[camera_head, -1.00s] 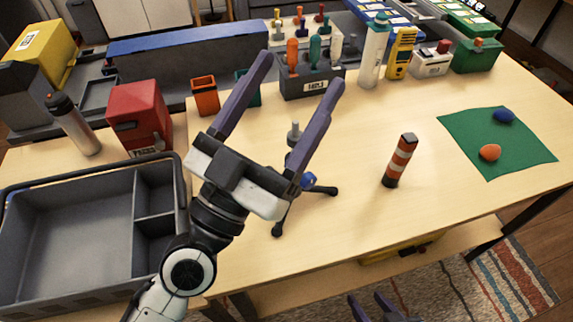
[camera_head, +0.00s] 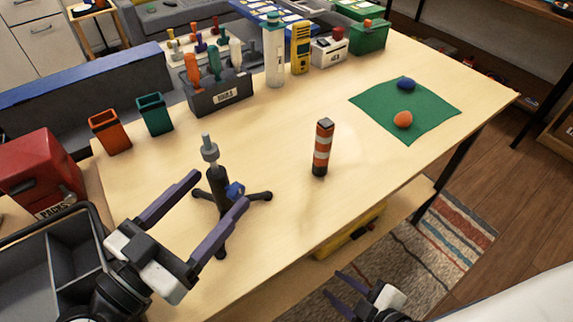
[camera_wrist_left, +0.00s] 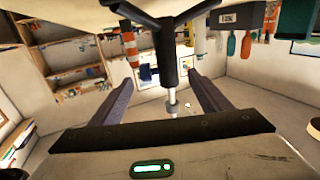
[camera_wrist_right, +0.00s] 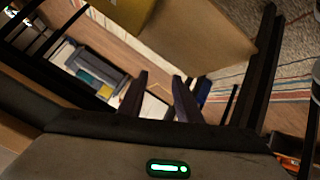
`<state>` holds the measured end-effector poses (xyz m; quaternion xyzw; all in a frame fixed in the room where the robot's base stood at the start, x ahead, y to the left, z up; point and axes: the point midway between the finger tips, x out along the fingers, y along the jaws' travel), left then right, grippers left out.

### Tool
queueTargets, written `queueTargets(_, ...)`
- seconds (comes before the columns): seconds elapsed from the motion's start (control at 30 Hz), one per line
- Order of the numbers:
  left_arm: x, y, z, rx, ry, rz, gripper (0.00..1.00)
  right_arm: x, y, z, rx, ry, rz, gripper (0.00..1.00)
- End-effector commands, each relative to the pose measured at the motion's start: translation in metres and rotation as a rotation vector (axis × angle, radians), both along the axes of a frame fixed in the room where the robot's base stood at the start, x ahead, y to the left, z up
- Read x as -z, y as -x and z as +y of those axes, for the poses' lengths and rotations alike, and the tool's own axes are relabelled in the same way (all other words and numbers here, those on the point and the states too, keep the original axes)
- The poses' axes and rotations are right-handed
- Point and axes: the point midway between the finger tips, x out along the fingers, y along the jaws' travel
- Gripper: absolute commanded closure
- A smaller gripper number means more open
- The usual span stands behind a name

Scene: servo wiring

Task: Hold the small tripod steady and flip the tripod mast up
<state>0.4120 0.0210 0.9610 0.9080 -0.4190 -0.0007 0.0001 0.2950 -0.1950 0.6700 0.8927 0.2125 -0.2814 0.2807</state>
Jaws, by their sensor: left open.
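The small black tripod (camera_head: 216,178) stands on the table on spread legs, with a blue knob and a grey tip on its column. Its column looks upright. My left gripper (camera_head: 221,188) is open, its purple fingers on either side of the tripod in the head view; I cannot tell whether they touch it. In the left wrist view, which is upside down, the column (camera_wrist_left: 168,60) shows between and beyond the open fingers (camera_wrist_left: 160,79). My right gripper (camera_head: 343,285) is below the table's front edge, fingers apart and empty; it also shows in the right wrist view (camera_wrist_right: 160,76).
A green mat (camera_head: 432,104) bears a blue and an orange lump. Orange (camera_head: 109,132) and teal (camera_head: 154,114) bins and a tool rack (camera_head: 218,96) stand behind. A grey tray (camera_head: 50,262) is at left.

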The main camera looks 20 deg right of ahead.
Motion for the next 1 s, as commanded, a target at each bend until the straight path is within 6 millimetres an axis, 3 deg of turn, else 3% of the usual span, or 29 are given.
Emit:
queueTargets(0.17, 0.0, 0.0, 0.0, -0.001, 0.001, -0.001, 0.3, -0.034, 0.006, -0.006, -0.396, 0.369, -0.242, 0.69)
queueTargets(0.4, 0.0, 0.0, 0.0, -0.001, 0.001, -0.001, 0.3, -0.081, 0.026, 0.01, -0.888, 0.829, -0.63, 0.69)
queueTargets(0.7, 0.0, 0.0, 0.0, -0.001, 0.0, -0.001, 0.3, -0.138, 0.054, 0.042, -1.276, 1.303, -1.176, 0.69)
queueTargets(0.77, 0.0, 0.0, 0.0, -0.001, 0.0, -0.001, 0.3, -0.154, 0.048, 0.048, -1.307, 1.435, -1.311, 0.69)
queueTargets(1.0, 0.0, 0.0, 0.0, -0.001, 0.001, -0.001, 0.3, -0.247, -0.027, 0.065, -1.172, 2.187, -1.744, 0.69)
